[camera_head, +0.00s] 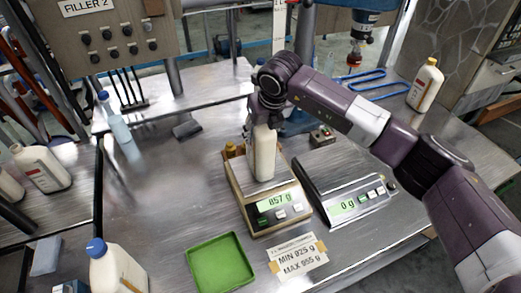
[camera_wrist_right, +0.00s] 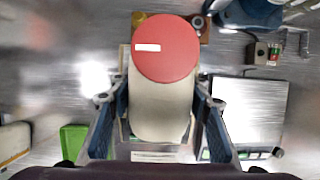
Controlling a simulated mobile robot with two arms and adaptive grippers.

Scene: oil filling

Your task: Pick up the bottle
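A white bottle (camera_head: 264,155) stands upright on the left scale (camera_head: 272,218), whose display reads about 857 g. Its top is hidden by my right gripper in the head view. In the right wrist view the bottle (camera_wrist_right: 162,112) shows a red cap, and my right gripper (camera_wrist_right: 161,100) has one finger on each side of it. The fingers look spread, with narrow gaps beside the bottle's body; contact at the tips is hard to judge. My left gripper is not in view.
A second scale (camera_head: 350,190) reading 0 g stands to the right, empty. A green tray (camera_head: 219,262) and a MIN/MAX label (camera_head: 298,257) lie in front. Other bottles stand at the front left (camera_head: 118,270), far left (camera_head: 42,167) and back right (camera_head: 425,86). Blue-handled tools (camera_head: 355,80) lie behind.

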